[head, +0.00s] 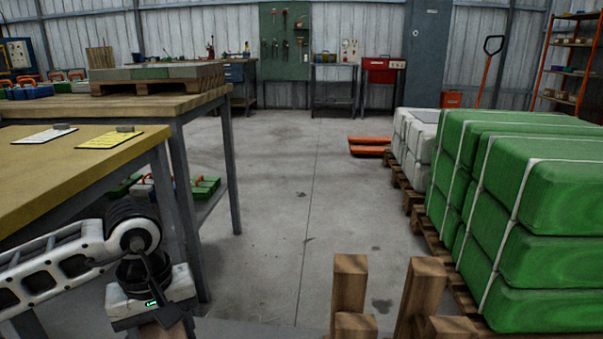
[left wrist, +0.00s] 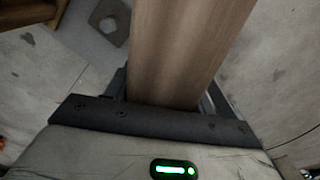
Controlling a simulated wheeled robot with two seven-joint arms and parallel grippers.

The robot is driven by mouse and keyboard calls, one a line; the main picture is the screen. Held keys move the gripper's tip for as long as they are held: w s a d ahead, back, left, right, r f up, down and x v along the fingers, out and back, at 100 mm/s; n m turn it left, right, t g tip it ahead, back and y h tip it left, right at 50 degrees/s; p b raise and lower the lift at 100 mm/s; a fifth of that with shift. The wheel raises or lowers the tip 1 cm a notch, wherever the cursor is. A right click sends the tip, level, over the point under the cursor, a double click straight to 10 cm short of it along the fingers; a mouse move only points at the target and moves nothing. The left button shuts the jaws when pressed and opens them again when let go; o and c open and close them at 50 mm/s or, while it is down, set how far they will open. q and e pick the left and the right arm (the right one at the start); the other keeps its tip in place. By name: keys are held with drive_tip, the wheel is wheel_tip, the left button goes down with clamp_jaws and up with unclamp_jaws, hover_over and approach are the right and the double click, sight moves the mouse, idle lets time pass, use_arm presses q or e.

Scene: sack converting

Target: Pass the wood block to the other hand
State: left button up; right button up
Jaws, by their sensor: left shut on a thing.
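The wood block (left wrist: 185,50) is a long light-brown piece that fills the upper middle of the left wrist view. Its far end runs out of that picture at the top. My left gripper (left wrist: 165,98) is shut on it, with a dark finger on each side. In the head view, my left gripper (head: 153,303) is at the lower left, in front of the near table and pointing down. Only a small brown part of the block (head: 165,331) shows under it at the bottom edge. My right gripper is in neither view.
A yellow-topped table (head: 60,170) is at the left, with a second wooden table (head: 110,102) behind it. Wooden posts (head: 349,285) stand at the bottom centre. Strapped green sacks (head: 545,250) are stacked on pallets at the right. The floor between is clear.

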use_arm(q)
drive_tip(key=r+m, duration=0.1)
drive_tip(key=m, duration=0.1)
drive_tip(key=d+r+m, duration=0.1)
drive_tip(key=m, duration=0.1)
drive_tip(key=d+r+m, duration=0.1)
drive_tip(key=shift+r+m, duration=0.1)
drive_tip(key=shift+m, duration=0.3)
wheel_tip(320, 180, up, 25)
drive_tip(key=s+p, duration=0.3)
drive_tip(key=p, duration=2.5)
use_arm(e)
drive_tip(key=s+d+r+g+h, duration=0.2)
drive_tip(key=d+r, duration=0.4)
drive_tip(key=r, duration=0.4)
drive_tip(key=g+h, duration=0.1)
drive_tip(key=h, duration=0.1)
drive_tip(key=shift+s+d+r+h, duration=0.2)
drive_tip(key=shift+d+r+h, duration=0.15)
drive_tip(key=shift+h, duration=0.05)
